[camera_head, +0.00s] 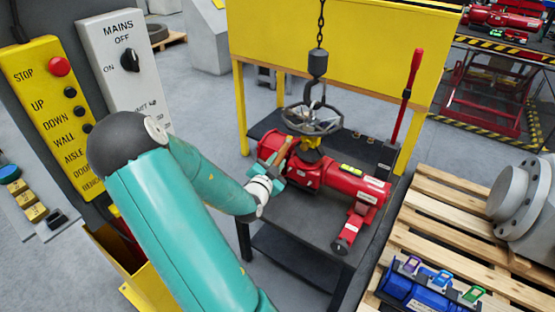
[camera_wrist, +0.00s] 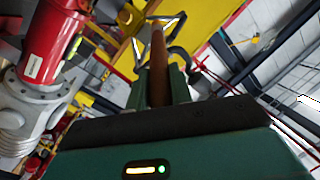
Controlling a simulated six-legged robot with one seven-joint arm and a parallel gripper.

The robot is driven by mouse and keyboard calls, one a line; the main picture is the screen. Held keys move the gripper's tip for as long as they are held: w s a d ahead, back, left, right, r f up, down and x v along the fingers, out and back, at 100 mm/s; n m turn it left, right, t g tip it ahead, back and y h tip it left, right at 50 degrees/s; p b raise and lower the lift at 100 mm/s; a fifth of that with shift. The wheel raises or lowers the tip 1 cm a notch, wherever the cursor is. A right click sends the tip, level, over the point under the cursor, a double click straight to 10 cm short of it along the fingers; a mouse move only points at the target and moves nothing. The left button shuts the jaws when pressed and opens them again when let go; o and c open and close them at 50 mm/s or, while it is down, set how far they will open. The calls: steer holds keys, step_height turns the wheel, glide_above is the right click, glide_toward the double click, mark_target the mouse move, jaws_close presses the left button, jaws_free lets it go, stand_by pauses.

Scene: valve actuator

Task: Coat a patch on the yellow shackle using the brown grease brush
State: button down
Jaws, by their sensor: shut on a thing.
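My gripper (camera_head: 276,173) is shut on the brown grease brush (camera_head: 284,152), at the left side of the red actuator. The brush's brown handle (camera_wrist: 158,62) stands up between my fingers (camera_wrist: 160,90) in the wrist view; its far end reaches a pale angular frame. I cannot make out the bristles or any grease. A yellow part (camera_head: 310,142), perhaps the shackle, sits under the grey handwheel, close to the brush tip. A yellow part (camera_wrist: 128,18) also shows beyond the brush at the top of the wrist view. I cannot tell whether the brush touches it.
The red actuator (camera_head: 335,178) lies on a dark table (camera_head: 305,235). A chain and hook (camera_head: 318,65) hang over the handwheel (camera_head: 312,118). A red lever (camera_head: 408,90) stands at right. A yellow panel (camera_head: 340,35) is behind; a control box (camera_head: 45,100) is left.

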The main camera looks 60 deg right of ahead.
steer(key=shift+w+d+f, duration=0.1)
steer(key=shift+d, duration=0.3)
steer(key=shift+s+d, duration=0.25)
steer(key=shift+d, duration=1)
steer(key=shift+s+d, duration=0.2)
steer(key=shift+d, duration=1.05)
steer(key=shift+s+d, duration=0.15)
steer(key=shift+d, duration=0.55)
steer(key=s, duration=0.6)
steer(key=shift+s+a, duration=0.15)
steer(key=shift+a, duration=0.3)
